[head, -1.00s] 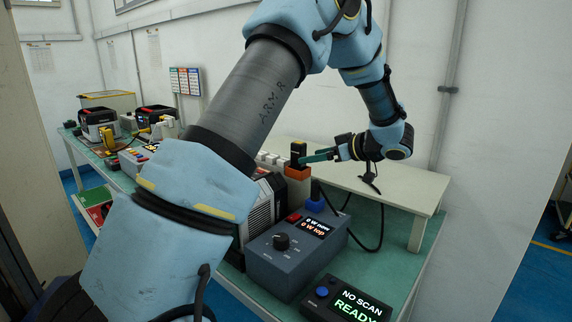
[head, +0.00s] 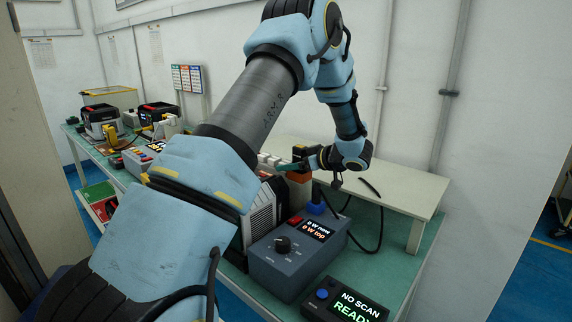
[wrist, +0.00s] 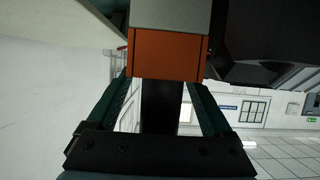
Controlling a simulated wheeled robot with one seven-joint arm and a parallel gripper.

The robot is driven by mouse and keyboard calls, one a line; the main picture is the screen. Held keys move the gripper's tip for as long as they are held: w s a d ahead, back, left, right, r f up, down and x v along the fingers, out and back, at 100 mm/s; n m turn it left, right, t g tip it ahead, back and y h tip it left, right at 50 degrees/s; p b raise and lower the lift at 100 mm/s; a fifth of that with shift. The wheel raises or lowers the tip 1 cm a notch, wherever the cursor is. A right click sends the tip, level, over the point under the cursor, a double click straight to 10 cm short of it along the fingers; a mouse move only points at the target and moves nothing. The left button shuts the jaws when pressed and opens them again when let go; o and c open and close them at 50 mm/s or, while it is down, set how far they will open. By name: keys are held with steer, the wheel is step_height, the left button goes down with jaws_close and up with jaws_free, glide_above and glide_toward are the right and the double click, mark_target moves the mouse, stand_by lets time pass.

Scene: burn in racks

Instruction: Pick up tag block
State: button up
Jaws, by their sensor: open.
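In the wrist view the dark piece (wrist: 160,105) shows between my two teal fingers, below the orange holder (wrist: 165,52). My gripper (head: 294,166) is open, with one finger on each side of the piece. It is also in the wrist view (wrist: 157,100). Bright gaps show between the piece and the fingers. My gripper hides part of the piece in the head view.
A grey power box (head: 297,253) with a knob and a scan display (head: 345,303) stand at the front. A blue plug and black cables lie near the orange holder.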

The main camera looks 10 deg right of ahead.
jaws_close()
stand_by(0.5)
steer(key=shift+r, duration=0.1)
